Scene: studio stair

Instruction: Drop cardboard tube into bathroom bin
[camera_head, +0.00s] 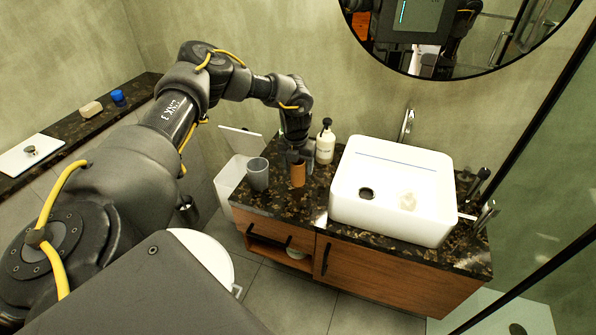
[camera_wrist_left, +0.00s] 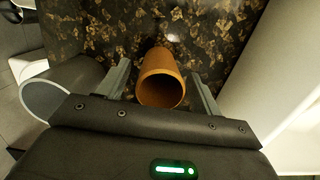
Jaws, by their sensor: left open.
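The orange-brown cardboard tube (camera_head: 298,175) stands upright on the dark speckled counter, left of the basin. In the left wrist view the tube (camera_wrist_left: 161,80) shows its open end between my finger bars. My left gripper (camera_head: 298,158) is right above the tube; its fingers (camera_wrist_left: 159,70) are open, one on each side, with gaps to the tube. A white container (camera_head: 229,179) with a raised lid (camera_head: 241,138), which looks like the bin, is on the floor left of the counter. My right gripper is out of view.
A grey cup (camera_head: 258,174) stands close left of the tube, and a soap bottle (camera_head: 325,143) behind it to the right. The white basin (camera_head: 395,225) fills the counter's right part. A metal cylinder (camera_head: 188,211) stands near the white toilet (camera_head: 212,256).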

